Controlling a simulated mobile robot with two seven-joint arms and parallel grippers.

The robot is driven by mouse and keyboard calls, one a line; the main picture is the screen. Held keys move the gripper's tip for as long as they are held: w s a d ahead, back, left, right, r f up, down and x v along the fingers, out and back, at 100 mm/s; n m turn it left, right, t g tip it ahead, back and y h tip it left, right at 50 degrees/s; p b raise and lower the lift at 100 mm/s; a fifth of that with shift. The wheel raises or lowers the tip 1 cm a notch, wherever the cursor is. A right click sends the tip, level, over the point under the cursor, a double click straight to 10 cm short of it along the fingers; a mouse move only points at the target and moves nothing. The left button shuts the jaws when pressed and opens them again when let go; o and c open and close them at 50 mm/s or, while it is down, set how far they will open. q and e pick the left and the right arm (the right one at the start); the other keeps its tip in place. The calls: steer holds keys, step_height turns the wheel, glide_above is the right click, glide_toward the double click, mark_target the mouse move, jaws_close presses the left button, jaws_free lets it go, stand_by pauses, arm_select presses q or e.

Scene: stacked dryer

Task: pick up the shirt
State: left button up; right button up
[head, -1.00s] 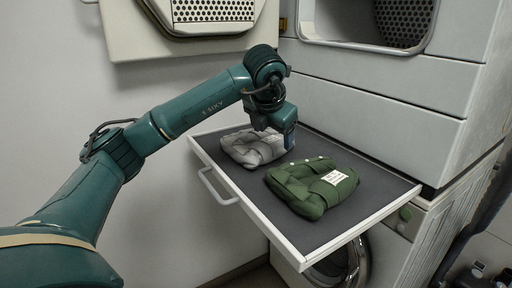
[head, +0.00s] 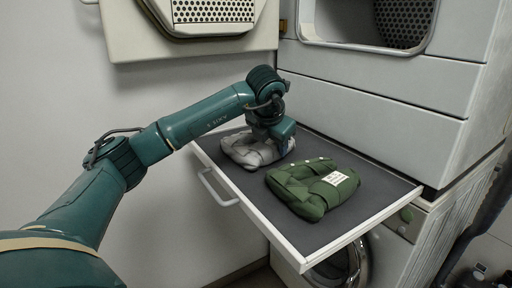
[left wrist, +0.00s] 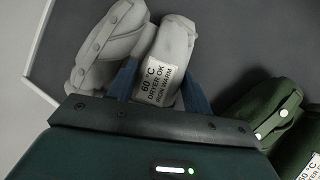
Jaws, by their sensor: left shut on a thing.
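A folded grey shirt (head: 246,150) lies at the back left of the pull-out tray (head: 345,232). A folded green shirt (head: 309,192) with a white label lies in front and to the right of it. My left gripper (head: 283,148) reaches down onto the right part of the grey shirt and is shut on it. In the left wrist view the grey shirt (left wrist: 176,45) bulges up between the blue fingers, with its "60 °C" label showing. The green shirt (left wrist: 275,112) is at the right there, clear of the fingers. My right gripper is not in view.
The tray has a raised white rim and a handle (head: 216,190) at its front left.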

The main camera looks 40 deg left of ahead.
arm_select(q)
steer(key=shift+d+f, duration=0.1)
steer(key=c, duration=0.6)
